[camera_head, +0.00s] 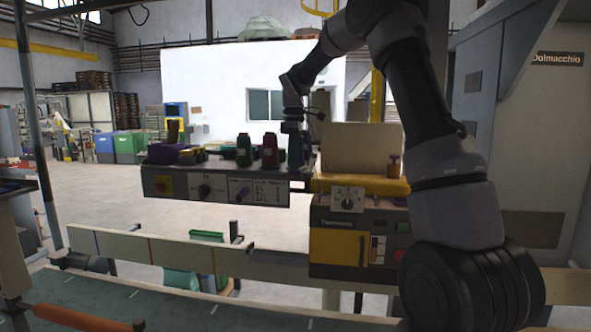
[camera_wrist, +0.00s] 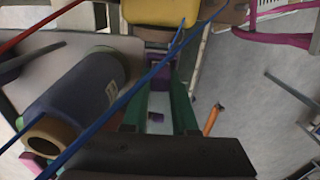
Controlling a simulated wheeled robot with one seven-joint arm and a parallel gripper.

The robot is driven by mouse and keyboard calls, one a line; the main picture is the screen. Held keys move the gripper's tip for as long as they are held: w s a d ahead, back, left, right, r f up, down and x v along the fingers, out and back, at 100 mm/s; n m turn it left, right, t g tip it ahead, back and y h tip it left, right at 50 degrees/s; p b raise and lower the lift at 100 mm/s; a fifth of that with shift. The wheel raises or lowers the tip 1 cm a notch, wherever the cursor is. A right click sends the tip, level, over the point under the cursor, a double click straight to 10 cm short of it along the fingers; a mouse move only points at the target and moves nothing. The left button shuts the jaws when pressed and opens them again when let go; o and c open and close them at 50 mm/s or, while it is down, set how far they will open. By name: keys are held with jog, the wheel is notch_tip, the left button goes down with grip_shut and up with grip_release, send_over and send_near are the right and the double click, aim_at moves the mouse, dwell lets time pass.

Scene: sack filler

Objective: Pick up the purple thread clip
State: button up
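In the wrist view, a small purple piece (camera_wrist: 159,74), which looks like the thread clip, lies between the far ends of two green fingers. My gripper (camera_wrist: 160,88) has these fingers apart. The purple piece nearly spans the gap, and I cannot tell whether the fingers press on it. In the head view, my gripper (camera_head: 293,118) points down at the right end of the grey control shelf (camera_head: 215,185), close to a dark green spool. The clip is not clearly visible there.
A large dark thread spool (camera_wrist: 80,98) lies close to the left of my fingers in the wrist view. Blue threads cross in front. Green (camera_head: 244,150) and red (camera_head: 270,150) spools stand on the shelf. A yellow-topped machine (camera_head: 360,184) stands to the right.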

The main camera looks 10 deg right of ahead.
grip_shut()
notch_tip(320, 180, up, 9)
jog(key=shift+f, duration=0.1)
jog(key=shift+f, duration=4.15)
